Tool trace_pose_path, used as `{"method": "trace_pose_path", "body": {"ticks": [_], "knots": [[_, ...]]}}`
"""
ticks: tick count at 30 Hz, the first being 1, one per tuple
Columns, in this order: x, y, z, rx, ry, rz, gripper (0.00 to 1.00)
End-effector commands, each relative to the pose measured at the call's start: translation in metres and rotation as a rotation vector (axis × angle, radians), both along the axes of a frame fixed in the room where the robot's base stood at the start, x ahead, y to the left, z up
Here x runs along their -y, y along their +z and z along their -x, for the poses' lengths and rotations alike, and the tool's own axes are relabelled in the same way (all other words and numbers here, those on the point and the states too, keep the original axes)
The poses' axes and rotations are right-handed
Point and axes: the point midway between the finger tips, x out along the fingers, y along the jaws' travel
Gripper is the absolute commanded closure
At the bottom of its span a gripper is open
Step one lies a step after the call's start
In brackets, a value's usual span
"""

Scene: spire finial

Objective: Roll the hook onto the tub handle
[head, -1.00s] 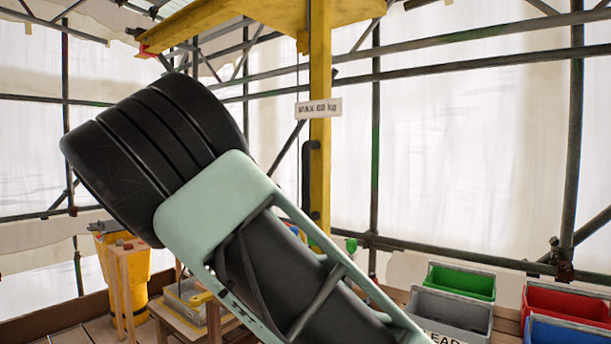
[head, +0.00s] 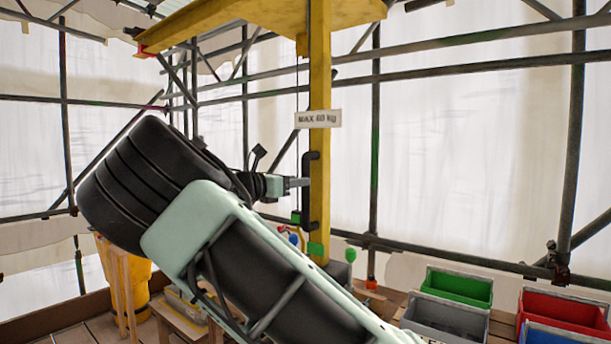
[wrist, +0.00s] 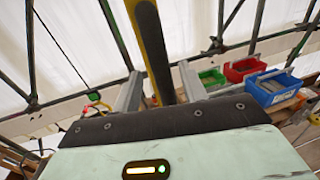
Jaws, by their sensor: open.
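My gripper (head: 303,182) is open and extends beyond my arm to the yellow crane post in the head view. Its fingers are beside a black grab bar (head: 309,165) on the post. In the wrist view, the black bar (wrist: 153,50) runs between the two open fingers (wrist: 160,90); I cannot tell whether they touch it. A yellow tub (head: 142,290) stands at the lower left of the head view, partly hidden by wooden legs and my arm. I cannot make out its handle. No hook can be made out in either current view.
The yellow crane post (head: 320,90) carries a "MAX 60 kg" sign (head: 318,119) and an overhead boom (head: 200,30). Green (head: 458,287), grey (head: 445,318) and red (head: 565,305) bins stand at the right. A wooden stool (head: 180,310) is at the lower left. Scaffold poles surround the area.

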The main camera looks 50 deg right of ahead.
Motion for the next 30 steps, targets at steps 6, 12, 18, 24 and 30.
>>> {"method": "trace_pose_path", "body": {"ticks": [6, 12, 18, 24, 30], "knots": [[0.032, 0.001, 0.004, -0.001, -0.003, 0.000, 0.57], [0.041, 0.000, 0.005, -0.001, -0.001, 0.000, 0.57], [0.042, 0.000, 0.005, 0.000, 0.000, -0.001, 0.57], [0.041, 0.000, 0.005, 0.000, 0.000, -0.001, 0.99], [0.041, 0.002, 0.002, 0.000, 0.000, 0.000, 1.00]]}}
